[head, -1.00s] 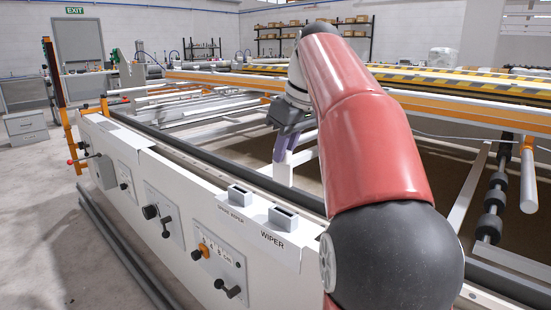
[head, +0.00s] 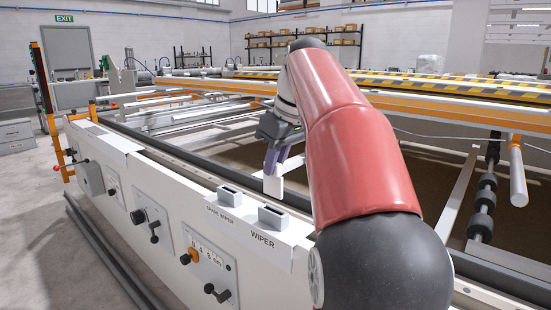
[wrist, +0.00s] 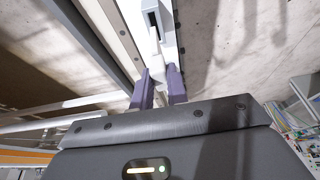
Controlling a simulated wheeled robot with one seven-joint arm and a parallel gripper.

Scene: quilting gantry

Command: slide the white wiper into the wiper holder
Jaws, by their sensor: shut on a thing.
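My gripper (head: 276,158), with purple fingers, is shut on the white wiper (head: 272,186). The wiper hangs below the fingers, over the far side of the white machine rail. The wiper holder (head: 272,215) is a grey slotted box above the "WIPER" label; the wiper is apart from it, just beyond it in the head view. In the wrist view the wiper (wrist: 157,66) shows between the fingertips (wrist: 161,85), and a grey holder with a dark slot (wrist: 152,18) appears past it; the gap between them is hard to judge.
A second slotted holder (head: 230,196), labelled "SPARE WIPER", stands left of the wiper holder. Knobs and levers (head: 138,217) stick out of the front panel. A dark roller (head: 180,159) runs behind the rail. Concrete floor (head: 30,220) is clear at left.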

